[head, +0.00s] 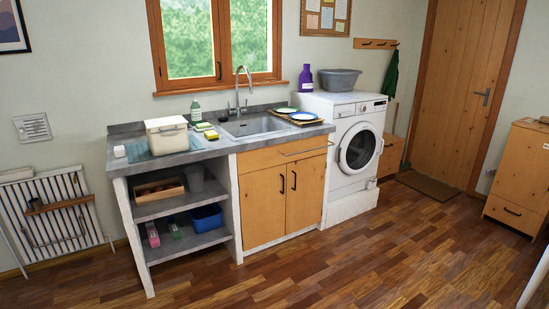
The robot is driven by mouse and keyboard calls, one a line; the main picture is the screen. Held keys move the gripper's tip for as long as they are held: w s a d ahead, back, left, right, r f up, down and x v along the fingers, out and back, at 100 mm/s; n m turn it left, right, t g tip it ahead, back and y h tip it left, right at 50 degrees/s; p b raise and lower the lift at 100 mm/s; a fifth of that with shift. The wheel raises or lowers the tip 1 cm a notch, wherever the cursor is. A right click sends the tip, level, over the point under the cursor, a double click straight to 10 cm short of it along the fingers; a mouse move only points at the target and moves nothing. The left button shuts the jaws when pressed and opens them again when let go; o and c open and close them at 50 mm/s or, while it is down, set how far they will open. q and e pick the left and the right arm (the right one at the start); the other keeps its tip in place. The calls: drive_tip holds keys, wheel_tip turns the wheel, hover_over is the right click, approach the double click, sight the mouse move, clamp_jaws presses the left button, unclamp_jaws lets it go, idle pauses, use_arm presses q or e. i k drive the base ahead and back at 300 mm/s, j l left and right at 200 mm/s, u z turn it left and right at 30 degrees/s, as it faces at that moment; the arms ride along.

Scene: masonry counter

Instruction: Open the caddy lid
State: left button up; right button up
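The caddy (167,137) is a cream-white box with its lid (166,123) shut on top. It stands on a blue-grey mat (137,152) near the left part of the grey counter, left of the sink. A small clasp or handle detail shows on its front, too small to make out. Neither of my grippers is in view.
A white block (119,151) stands left of the caddy. A green-and-white bottle (196,111), yellow sponges (207,129) and the sink (252,126) are to its right. Open shelves (185,207) lie below. The wooden floor (270,275) in front is clear.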

sight(169, 124)
drive_tip(key=i+l+u, duration=0.1)
drive_tip(key=i+u, duration=0.25)
drive_tip(key=i+l+u, duration=0.35)
drive_tip(key=i, duration=0.2)
drive_tip(key=i+l+u, duration=0.35)
drive_tip(key=i+j, duration=0.1)
